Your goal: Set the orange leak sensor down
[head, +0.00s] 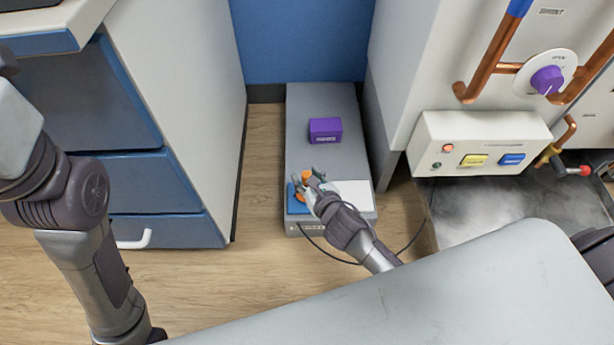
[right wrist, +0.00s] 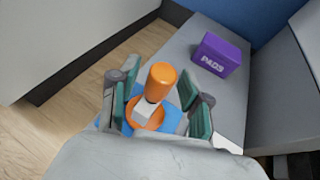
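The orange leak sensor (right wrist: 161,82) has a rounded orange top, a pale middle and an orange round base. It appears to stand on the blue patch (right wrist: 178,122) at the near end of a low grey platform (head: 304,103). In the head view the sensor (head: 307,176) is partly hidden by my right gripper (head: 308,184). In the right wrist view the green-padded fingers are spread on both sides of the sensor, with a visible gap on the right side. My left gripper is out of view; only the left arm shows.
A purple box (head: 325,131) stands farther back on the platform. A white patch (head: 352,194) lies right of the blue one. A drawer cabinet (head: 190,120) bounds the left, and a machine with copper pipes and a button panel (head: 482,143) the right.

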